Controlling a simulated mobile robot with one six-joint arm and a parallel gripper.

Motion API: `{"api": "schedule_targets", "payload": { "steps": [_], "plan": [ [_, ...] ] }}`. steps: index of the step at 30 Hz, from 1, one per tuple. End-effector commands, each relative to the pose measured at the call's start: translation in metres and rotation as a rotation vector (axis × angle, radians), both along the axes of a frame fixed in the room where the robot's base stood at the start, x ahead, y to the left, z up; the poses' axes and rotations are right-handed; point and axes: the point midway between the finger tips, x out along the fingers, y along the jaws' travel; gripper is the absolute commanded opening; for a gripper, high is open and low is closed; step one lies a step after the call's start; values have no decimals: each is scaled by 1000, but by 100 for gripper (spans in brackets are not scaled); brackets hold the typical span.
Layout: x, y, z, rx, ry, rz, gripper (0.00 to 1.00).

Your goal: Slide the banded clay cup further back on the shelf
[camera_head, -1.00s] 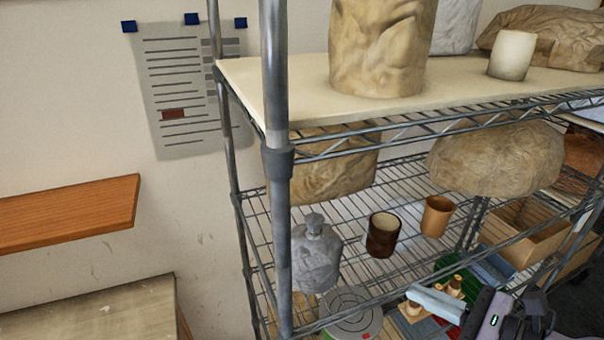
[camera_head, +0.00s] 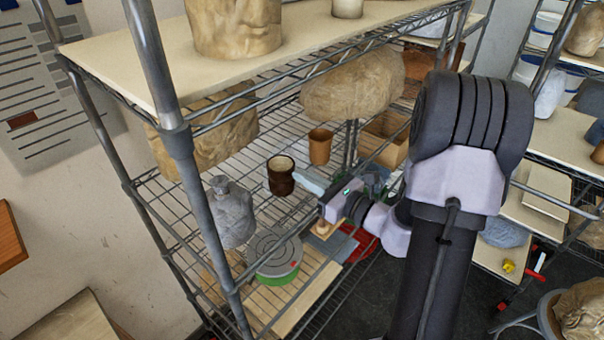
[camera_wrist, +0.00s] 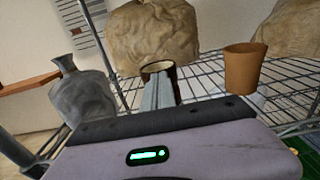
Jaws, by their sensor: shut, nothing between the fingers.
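The banded clay cup (camera_head: 280,177), dark brown with a paler rim, stands upright on the wire shelf (camera_head: 266,210) below the top board. It also shows in the wrist view (camera_wrist: 158,69), partly hidden behind my fingers. My gripper (camera_head: 297,174) is shut and empty. Its pale fingers point at the cup from the front right, with their tips right by its near side. I cannot tell whether they touch it. In the wrist view the closed fingers (camera_wrist: 159,92) overlap the cup's front.
A plain orange-brown cup (camera_head: 320,147) stands behind and to the right. Wrapped bundles (camera_head: 354,84) lie behind. A shelf post (camera_head: 190,160) rises at the front left.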

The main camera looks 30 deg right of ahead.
Motion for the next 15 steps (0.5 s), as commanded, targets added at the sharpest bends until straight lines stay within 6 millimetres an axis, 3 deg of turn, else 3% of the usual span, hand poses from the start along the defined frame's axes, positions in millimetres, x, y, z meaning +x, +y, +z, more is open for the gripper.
{"api": "schedule_targets", "payload": {
  "steps": [15],
  "plan": [
    [13,5,0,0,1,3,0]
  ]
}}
